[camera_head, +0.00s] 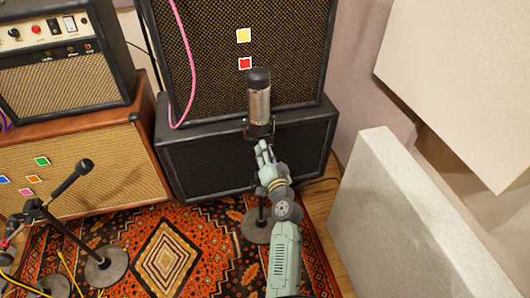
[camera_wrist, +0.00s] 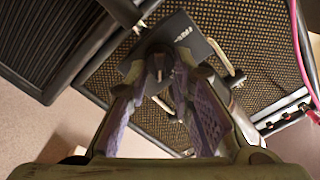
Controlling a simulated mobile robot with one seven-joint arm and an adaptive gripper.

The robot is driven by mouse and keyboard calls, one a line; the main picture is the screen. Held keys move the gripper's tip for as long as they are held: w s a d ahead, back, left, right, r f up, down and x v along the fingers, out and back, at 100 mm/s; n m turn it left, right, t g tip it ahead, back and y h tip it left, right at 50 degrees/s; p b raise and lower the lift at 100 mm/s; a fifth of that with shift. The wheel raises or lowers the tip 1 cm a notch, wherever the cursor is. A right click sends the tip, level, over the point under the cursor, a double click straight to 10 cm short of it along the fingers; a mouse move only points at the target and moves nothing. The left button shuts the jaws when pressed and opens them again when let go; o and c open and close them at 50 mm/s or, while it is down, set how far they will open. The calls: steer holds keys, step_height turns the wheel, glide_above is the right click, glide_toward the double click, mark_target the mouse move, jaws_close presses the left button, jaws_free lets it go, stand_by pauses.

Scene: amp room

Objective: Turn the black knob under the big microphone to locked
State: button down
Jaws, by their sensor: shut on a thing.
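The big microphone (camera_head: 259,102), with a dark top and a metallic body, stands upright on its stand in front of the amplifiers. My gripper (camera_head: 263,148) reaches up to the mount just below it. In the wrist view, the black knob (camera_wrist: 158,66) shows between the tips of my gripper (camera_wrist: 158,82), which are closed on its sides. A small light mark shows on the knob's face. The knob's lock position cannot be read. In the head view, my gripper hides the knob.
Dark speaker cabinets (camera_head: 240,160) stand close behind the microphone. The round stand base (camera_head: 256,232) rests on the patterned rug (camera_head: 165,255). A smaller microphone (camera_head: 72,178) on a stand is at left. A pale panel (camera_head: 400,225) stands at right. A pink cable (camera_head: 188,60) hangs behind.

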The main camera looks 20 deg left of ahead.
steer(key=m, duration=0.6)
steer(key=m+p, duration=0.1)
steer(key=m, duration=0.2)
steer(key=shift+w+d+f, duration=0.1)
steer(key=shift+d+f, duration=0.1)
steer(key=shift+f, duration=0.15)
steer(key=shift+m, duration=0.4)
steer(key=c, duration=1.6)
jaws_free()
steer(key=v, duration=0.7)
steer(key=shift+d, duration=0.15)
